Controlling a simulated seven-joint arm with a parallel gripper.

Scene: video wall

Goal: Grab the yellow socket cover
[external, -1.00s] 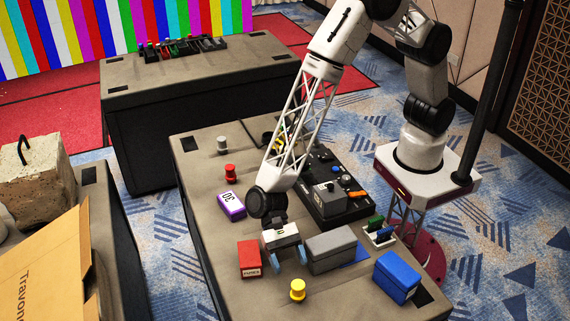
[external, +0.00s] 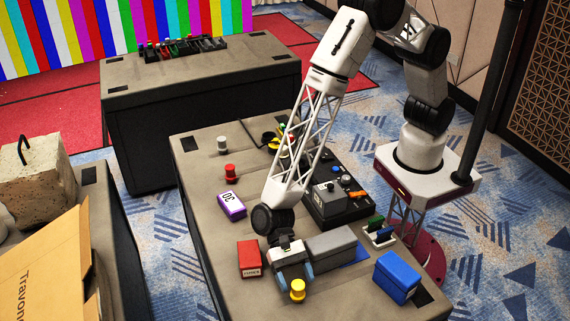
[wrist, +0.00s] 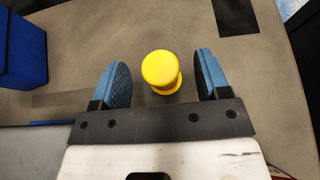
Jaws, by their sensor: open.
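The yellow socket cover (external: 298,290) stands upright near the front edge of the grey table. In the wrist view the yellow socket cover (wrist: 162,70) shows its round top and a wider base below. My gripper (external: 293,277) is open and low beside it. In the wrist view my gripper (wrist: 159,82) has its two blue fingertips on either side of the cover, with a gap on each side. Neither finger appears to touch it.
A red box (external: 249,258) lies left of my gripper. A grey case (external: 331,246) is close on its right, and a blue box (external: 397,277) stands farther right. A purple box (external: 231,204), red cover (external: 230,172) and grey cover (external: 222,145) stand farther back.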

